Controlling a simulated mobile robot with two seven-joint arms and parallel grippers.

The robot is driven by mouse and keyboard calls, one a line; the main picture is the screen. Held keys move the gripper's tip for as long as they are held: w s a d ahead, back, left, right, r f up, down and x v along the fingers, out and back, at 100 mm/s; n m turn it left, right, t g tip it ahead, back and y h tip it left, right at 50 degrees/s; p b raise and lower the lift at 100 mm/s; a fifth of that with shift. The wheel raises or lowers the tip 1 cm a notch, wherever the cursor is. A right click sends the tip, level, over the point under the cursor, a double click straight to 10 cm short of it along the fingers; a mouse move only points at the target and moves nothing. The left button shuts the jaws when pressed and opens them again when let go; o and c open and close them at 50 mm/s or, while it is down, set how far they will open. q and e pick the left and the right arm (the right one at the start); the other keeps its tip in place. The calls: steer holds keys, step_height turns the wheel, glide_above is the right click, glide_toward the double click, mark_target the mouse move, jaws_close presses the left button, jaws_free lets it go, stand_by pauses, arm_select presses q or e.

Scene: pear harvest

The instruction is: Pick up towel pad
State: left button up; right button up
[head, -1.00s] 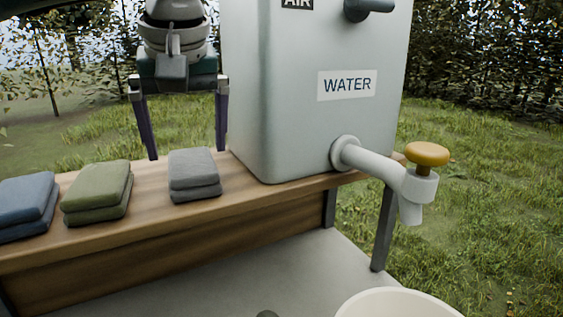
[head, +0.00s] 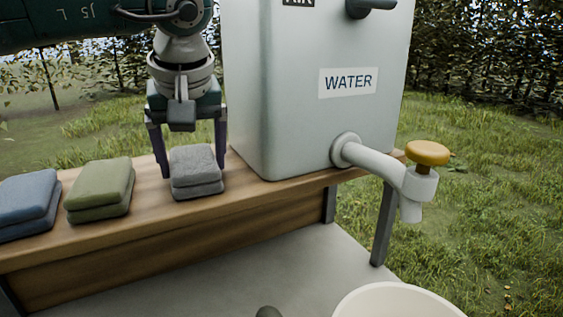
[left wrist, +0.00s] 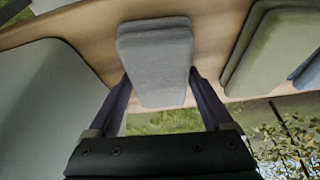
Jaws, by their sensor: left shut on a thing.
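The grey towel pad (head: 196,172), folded in two layers, lies on the wooden shelf (head: 245,205) beside the water tank. My left gripper (head: 193,170) reaches down from above with one finger on each side of the grey pad and is shut on it. In the left wrist view the grey pad (left wrist: 157,62) sits between the two dark fingers (left wrist: 166,98). A green towel pad (head: 101,189) and a blue towel pad (head: 27,205) lie to its left, apart from the gripper. My right gripper does not show.
The large pale tank (head: 290,120) labelled WATER stands close to the right of the gripper. Its tap (head: 385,165) with a yellow knob juts out to the right. A white basin (head: 398,302) is at the bottom right, below the tap.

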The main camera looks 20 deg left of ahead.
arm_select(q)
steer(key=shift+c, duration=1.3)
steer(key=shift+r, duration=0.15)
